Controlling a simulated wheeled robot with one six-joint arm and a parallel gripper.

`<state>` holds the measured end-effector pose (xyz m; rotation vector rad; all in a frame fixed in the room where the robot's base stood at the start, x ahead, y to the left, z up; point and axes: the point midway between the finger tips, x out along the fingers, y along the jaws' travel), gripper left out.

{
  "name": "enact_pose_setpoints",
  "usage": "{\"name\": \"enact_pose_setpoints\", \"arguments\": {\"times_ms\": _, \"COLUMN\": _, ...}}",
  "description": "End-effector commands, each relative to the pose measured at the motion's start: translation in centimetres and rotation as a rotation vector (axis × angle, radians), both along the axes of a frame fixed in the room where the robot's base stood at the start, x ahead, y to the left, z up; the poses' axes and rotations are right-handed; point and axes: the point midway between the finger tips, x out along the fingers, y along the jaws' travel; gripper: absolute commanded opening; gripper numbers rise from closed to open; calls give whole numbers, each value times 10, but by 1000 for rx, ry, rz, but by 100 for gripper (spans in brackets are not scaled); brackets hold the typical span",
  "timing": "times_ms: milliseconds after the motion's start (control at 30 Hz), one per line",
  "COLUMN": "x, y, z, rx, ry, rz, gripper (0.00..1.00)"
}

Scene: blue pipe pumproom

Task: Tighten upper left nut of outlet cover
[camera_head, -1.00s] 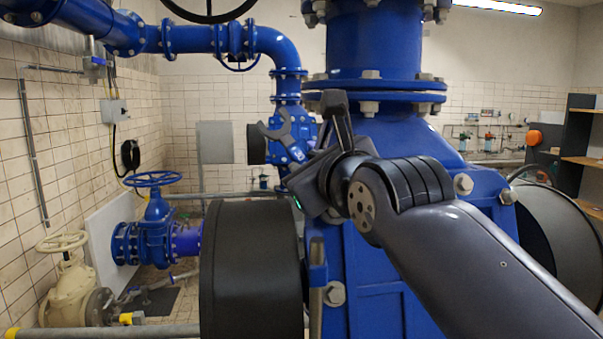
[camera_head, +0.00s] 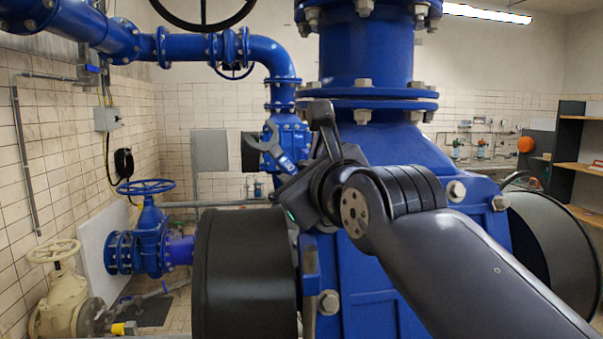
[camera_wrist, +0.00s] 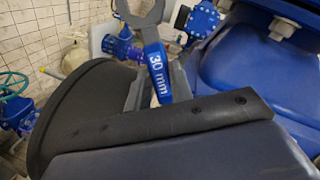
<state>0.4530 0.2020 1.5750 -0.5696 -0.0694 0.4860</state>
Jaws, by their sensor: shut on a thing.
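My gripper (camera_head: 298,182) is shut on a wrench (camera_head: 271,141) with a grey open-ended jaw and a blue handle. In the wrist view the wrench (camera_wrist: 158,73) carries the label "30 mm", and its jaw is cut off by the top edge. The big blue housing (camera_head: 385,270) stands right behind my arm, with a nut at its upper right (camera_head: 456,190) and a lower left nut (camera_head: 329,302). The wrist view shows a nut (camera_wrist: 283,27) to the right of the wrench, apart from it. The housing's upper left corner is hidden behind my gripper; I cannot tell which nut this is.
A black drum-shaped cover (camera_head: 243,275) stands close left of the housing. A blue flange with bolts (camera_head: 365,97) is above. A blue handwheel valve (camera_head: 148,235) and a cream valve (camera_head: 65,300) stand at the left. Shelves (camera_head: 580,160) are at the right.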

Motion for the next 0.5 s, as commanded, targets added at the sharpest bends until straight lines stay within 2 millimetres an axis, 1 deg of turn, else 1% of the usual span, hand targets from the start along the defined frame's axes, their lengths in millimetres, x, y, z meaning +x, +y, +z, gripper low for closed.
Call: {"name": "enact_pose_setpoints", "arguments": {"times_ms": 500, "x": -5, "y": -1, "z": 2, "rx": -9, "ry": -5, "rz": 4, "gripper": 0}}
